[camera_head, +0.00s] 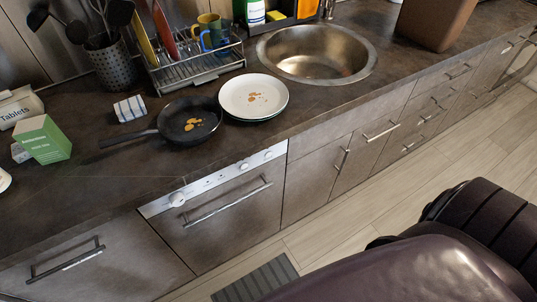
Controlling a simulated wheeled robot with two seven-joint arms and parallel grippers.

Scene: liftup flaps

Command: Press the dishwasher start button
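The dishwasher (225,215) is built in under the dark counter, its front shut, with a long bar handle (228,200). A pale control strip (213,180) runs along its top edge. The strip carries a large round knob (177,198) at the left, small marks or buttons in the middle, and smaller round controls (243,166) at the right. Which one is the start button is too small to tell. Neither of my grippers is in view.
Above the dishwasher, a black pan (176,123) and a stack of plates (253,97) with food scraps stand on the counter. A dish rack (195,62) and a sink (316,52) are behind. A grey striped mat (256,279) lies on the floor.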

